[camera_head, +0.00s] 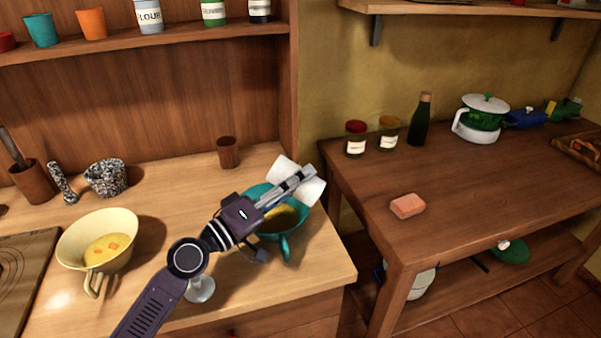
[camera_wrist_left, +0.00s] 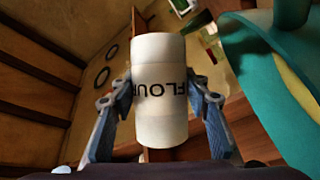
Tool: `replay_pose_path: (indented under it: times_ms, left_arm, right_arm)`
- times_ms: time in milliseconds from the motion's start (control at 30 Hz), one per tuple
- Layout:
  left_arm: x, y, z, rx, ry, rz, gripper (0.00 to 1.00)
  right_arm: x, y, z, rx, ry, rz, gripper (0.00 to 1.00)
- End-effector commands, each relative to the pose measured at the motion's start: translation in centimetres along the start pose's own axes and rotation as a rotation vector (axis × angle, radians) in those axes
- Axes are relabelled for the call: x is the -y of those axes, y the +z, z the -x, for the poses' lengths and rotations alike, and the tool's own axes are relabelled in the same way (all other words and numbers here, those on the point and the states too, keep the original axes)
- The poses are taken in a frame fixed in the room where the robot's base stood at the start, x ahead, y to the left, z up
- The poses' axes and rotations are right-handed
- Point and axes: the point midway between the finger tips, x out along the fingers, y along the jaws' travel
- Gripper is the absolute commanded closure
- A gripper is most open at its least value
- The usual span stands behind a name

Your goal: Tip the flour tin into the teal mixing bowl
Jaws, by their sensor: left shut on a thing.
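The white flour tin (camera_head: 310,190) is in my left gripper (camera_head: 296,180), lying tipped over at the right side of the teal mixing bowl (camera_head: 262,191). In the left wrist view, the tin (camera_wrist_left: 159,112) shows its FLOUR label between both fingers. The teal bowl (camera_wrist_left: 257,80) shows at the right of that view. Yellow-brown contents show inside the bowl; my gripper and arm hide part of it. I cannot tell whether flour is coming out of the tin. My right gripper is not in view.
A cream bowl (camera_head: 75,235) with yellow contents stands at left, near a stone mortar (camera_head: 107,178). A brown cup (camera_head: 228,153) stands behind the teal bowl. A glass (camera_head: 200,289) is beneath my arm. A gap separates the right table (camera_head: 470,200).

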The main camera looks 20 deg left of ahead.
Motion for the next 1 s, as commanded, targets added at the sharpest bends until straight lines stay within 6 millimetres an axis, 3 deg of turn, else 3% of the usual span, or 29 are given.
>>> replay_pose_path:
  times_ms: [33, 167, 467, 1000]
  left_arm:
    - [-0.5, -0.4, -0.1, 0.017, -0.016, -0.040, 0.92]
    - [-0.2, -0.1, 0.0, 0.059, -0.056, -0.137, 0.92]
    - [0.6, -0.1, 0.3, 0.150, -0.141, -0.345, 0.92]
    - [1.3, -1.1, 1.0, 0.281, -0.268, -0.652, 0.92]
  right_arm:
    - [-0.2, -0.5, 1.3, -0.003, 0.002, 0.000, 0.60]
    - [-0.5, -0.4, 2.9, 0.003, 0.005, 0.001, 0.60]
    - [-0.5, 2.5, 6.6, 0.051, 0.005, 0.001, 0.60]
    - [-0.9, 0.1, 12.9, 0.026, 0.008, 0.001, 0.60]
